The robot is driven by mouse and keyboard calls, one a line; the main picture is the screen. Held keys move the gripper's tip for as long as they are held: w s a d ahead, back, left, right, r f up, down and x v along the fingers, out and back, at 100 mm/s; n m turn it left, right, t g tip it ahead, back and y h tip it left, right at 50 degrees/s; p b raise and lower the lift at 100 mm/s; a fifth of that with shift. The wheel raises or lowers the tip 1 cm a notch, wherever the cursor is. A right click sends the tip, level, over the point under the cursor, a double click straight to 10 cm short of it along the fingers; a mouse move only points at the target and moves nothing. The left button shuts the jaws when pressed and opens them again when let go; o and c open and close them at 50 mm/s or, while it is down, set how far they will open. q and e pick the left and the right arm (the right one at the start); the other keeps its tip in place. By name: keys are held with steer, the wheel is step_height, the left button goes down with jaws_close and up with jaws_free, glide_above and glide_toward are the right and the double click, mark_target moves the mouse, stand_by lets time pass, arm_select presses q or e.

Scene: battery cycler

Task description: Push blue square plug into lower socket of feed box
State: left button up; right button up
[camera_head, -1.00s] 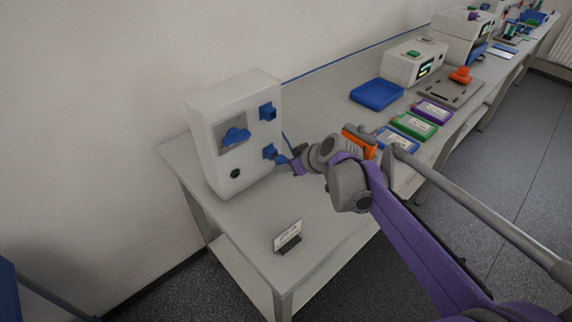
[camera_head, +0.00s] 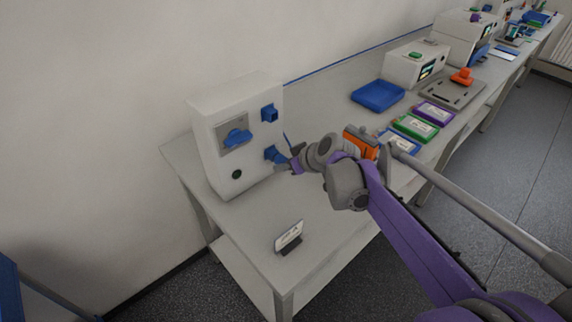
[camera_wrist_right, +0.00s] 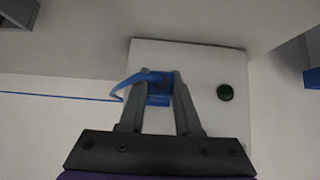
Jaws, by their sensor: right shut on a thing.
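The white feed box (camera_head: 207,134) stands at the left end of the bench. It has an upper blue socket (camera_head: 269,113) and a lower blue socket (camera_head: 271,153) on its right side. My right gripper (camera_head: 287,160) is at the lower socket, shut on the blue plug (camera_wrist_right: 159,98). In the right wrist view the plug sits between both fingers, against the box face, with a blue cable curving off to the left. The fingers hide much of the plug and socket, so I cannot tell how deep it sits. My left gripper is not in view.
A small label stand (camera_head: 288,237) is near the bench's front edge. A blue tray (camera_head: 377,95) and several coloured flat packs stand farther right along the bench.

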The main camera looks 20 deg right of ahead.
steer(key=shift+w+a, duration=0.1)
steer(key=shift+w, duration=0.15)
steer(key=o, duration=1.1)
steer(key=shift+c, duration=0.2)
steer(key=shift+s, duration=0.1)
steer(key=p+v, duration=0.1)
steer(key=v, duration=0.9)
steer(key=shift+s+r, duration=0.25)
